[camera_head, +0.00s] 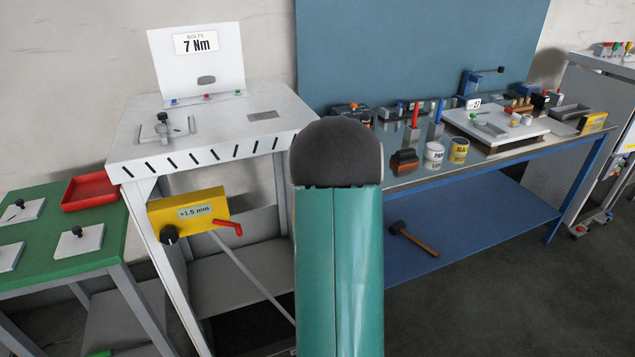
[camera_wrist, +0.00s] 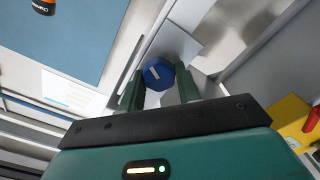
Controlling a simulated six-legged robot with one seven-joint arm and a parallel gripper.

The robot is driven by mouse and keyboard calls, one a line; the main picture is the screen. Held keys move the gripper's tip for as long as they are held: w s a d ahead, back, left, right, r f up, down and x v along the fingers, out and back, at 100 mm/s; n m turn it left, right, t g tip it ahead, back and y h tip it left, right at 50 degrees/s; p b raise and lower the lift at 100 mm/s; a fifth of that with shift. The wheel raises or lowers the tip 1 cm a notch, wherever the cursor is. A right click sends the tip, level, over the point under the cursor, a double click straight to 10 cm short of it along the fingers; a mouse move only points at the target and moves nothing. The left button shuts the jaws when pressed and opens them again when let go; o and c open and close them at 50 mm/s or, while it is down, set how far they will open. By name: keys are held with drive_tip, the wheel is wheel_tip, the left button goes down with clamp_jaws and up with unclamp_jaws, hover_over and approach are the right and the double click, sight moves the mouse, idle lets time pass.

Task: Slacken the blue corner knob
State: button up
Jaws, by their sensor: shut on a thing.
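The blue corner knob (camera_wrist: 157,68) shows in the wrist view, a faceted blue cap with a pale mark on its face. It sits at the end of a grey-white part. My gripper (camera_wrist: 159,86) has its two dark green fingers on either side of the knob and is shut on it. In the head view my teal arm covers the middle of the picture, and neither the knob nor my gripper shows there.
A white bench (camera_head: 225,132) with a 7 Nm sign (camera_head: 197,43) stands left of my arm. A yellow box (camera_head: 190,212) with a red crank (camera_head: 226,226) hangs under its front. A blue-framed workbench (camera_head: 478,160) with paint cans and tools stands right.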

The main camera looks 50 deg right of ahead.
drive_tip(key=shift+f+n, duration=0.15)
drive_tip(key=shift+n, duration=3.65)
drive_tip(key=shift+s, duration=0.1)
drive_tip(key=o, duration=1)
drive_tip(key=shift+c, duration=0.2)
drive_tip(key=shift+a, duration=0.1)
drive_tip(key=v, duration=1.3)
drive_tip(key=shift+s+a, duration=0.15)
drive_tip(key=shift+s, duration=0.15)
